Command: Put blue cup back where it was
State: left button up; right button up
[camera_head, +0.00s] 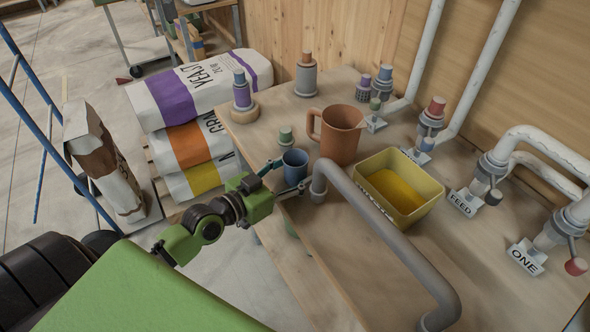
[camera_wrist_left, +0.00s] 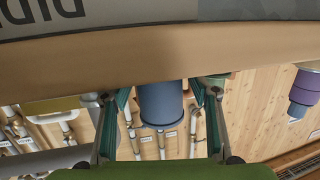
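The small blue cup (camera_head: 295,166) stands upright near the table's left edge, beside the large brown jug. My left gripper (camera_head: 288,175) reaches in from the left with its fingers open, one on each side of the cup. In the left wrist view, which looks upside down, the blue cup (camera_wrist_left: 161,103) sits between the two fingers (camera_wrist_left: 160,97), with a visible gap on both sides. My right gripper is in neither view.
Feed bags (camera_head: 190,90) lie stacked at the left.

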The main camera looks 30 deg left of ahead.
pick_arm(q)
jog(key=shift+r, duration=0.3)
jog(key=shift+s+a+f, duration=0.1)
jog(key=shift+s+f, duration=0.1)
jog(key=shift+s, duration=0.1)
jog(key=b+v, duration=0.1)
jog(key=v, duration=1)
jog(key=shift+s, duration=0.2)
jog(key=shift+r, duration=0.15)
